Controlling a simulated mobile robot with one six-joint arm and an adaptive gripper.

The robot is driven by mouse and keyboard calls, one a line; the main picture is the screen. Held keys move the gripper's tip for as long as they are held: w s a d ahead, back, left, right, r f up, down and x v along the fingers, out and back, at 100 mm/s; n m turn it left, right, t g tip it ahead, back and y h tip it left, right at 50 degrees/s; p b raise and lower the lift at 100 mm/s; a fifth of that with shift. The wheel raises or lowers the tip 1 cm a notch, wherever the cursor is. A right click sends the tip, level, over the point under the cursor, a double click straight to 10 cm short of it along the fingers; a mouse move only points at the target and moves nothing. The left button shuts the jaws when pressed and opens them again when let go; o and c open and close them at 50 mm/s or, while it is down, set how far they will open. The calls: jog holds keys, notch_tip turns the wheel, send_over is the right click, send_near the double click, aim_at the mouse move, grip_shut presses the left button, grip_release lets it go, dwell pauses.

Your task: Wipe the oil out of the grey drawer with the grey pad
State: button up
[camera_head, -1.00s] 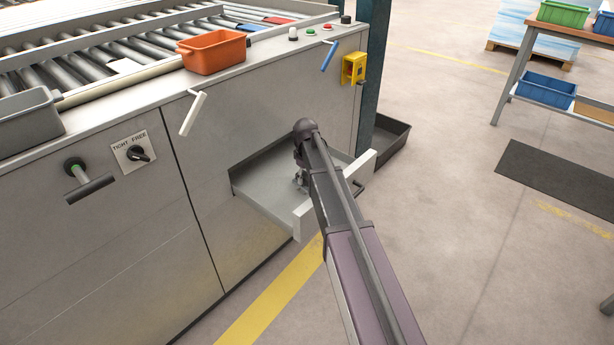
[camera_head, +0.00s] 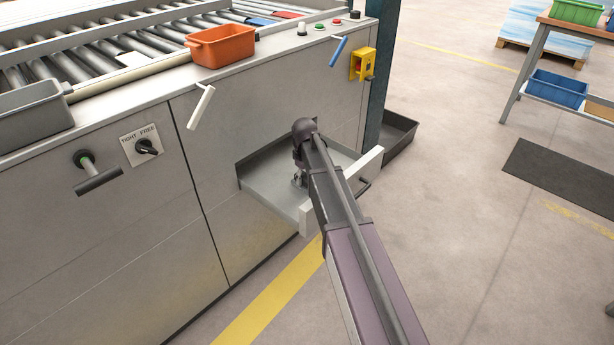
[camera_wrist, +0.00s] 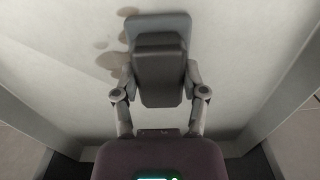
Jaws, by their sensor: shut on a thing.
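The grey drawer (camera_head: 266,180) is pulled out of the machine front. In the wrist view its pale floor (camera_wrist: 60,45) fills the picture, with side walls at left and right. Several brown oil spots (camera_wrist: 112,60) show on the floor, to the left of the pad and partly beside its edge. The grey pad (camera_wrist: 178,24) has a dark block grip (camera_wrist: 160,72). My gripper (camera_wrist: 160,88) is shut on that grip and holds the pad over the drawer floor. I cannot tell if the pad touches the floor. In the head view my arm hides the pad and the oil.
An orange bin (camera_head: 222,48) and a grey bin (camera_head: 32,116) stand on the machine top. A white lever (camera_head: 201,107), a blue lever (camera_head: 339,48) and a yellow box (camera_head: 362,64) are on the machine. A dark tray (camera_head: 396,138) lies beyond the drawer.

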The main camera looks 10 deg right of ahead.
jog(key=shift+w, duration=0.1)
jog(key=shift+w+a+f, duration=0.1)
jog(key=shift+w+a, duration=0.4)
jog(key=shift+w, duration=0.1)
jog(key=shift+d, duration=0.1)
dwell(0.4)
jog(key=shift+w+d, duration=1.15)
jog(key=shift+d, duration=0.3)
jog(key=shift+w+d, duration=0.55)
jog(key=shift+d, duration=0.2)
jog(key=shift+w+d, duration=0.55)
jog(key=shift+d, duration=0.2)
notch_tip(320, 180, up, 6)
jog(key=p, duration=0.5)
jog(key=shift+p, duration=0.35)
